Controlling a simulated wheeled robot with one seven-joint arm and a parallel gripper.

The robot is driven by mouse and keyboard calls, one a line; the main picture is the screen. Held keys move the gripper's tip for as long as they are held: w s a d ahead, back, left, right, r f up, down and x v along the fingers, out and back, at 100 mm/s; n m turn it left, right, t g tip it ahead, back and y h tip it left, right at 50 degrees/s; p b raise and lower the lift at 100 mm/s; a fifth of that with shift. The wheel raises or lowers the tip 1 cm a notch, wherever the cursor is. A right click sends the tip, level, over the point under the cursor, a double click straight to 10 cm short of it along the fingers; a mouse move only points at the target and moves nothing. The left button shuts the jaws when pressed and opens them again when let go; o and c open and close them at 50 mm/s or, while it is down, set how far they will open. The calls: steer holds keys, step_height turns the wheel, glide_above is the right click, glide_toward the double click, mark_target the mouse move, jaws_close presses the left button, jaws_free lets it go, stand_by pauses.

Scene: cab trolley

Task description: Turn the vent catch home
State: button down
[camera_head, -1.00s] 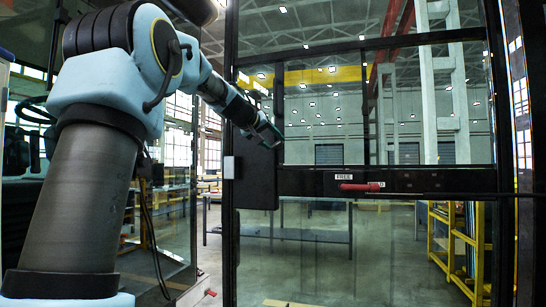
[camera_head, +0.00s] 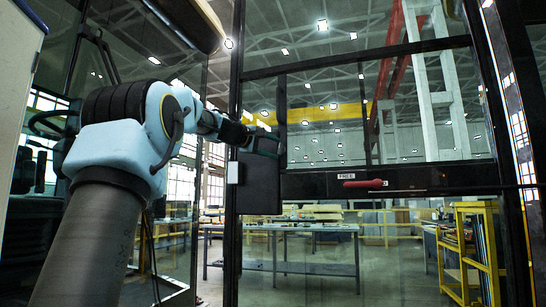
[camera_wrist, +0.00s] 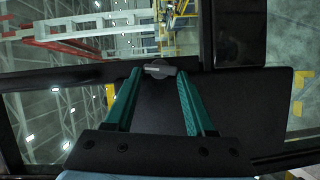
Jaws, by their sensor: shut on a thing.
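A small grey catch (camera_wrist: 160,68) sits at the edge of a dark plate, between my fingertips in the wrist view. It looks like the vent catch, lying nearly crosswise to the fingers. My gripper (camera_wrist: 158,74) has two green fingers, closed onto the catch's two ends. In the head view my gripper (camera_head: 278,147) is at the dark plate (camera_head: 260,188) on the left side of the framed door. The catch itself is too small and hidden to make out there.
A red handle (camera_head: 363,184) lies level on the door's dark crossbar (camera_head: 440,178), right of my gripper, near a white FREE label (camera_head: 350,175). Glass panes fill the frame. A workbench (camera_head: 315,268) and yellow racks (camera_head: 478,250) stand beyond.

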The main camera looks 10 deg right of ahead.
steer(key=shift+f+n+h+b, duration=0.25)
steer(key=shift+n+h+b, duration=0.05)
steer(key=shift+n+b, duration=0.45)
steer(key=shift+n, duration=0.25)
steer(key=shift+c, duration=1.2)
jaws_free()
steer(key=b+v, duration=0.3)
steer(key=v, duration=0.8)
steer(key=shift+b, duration=0.4)
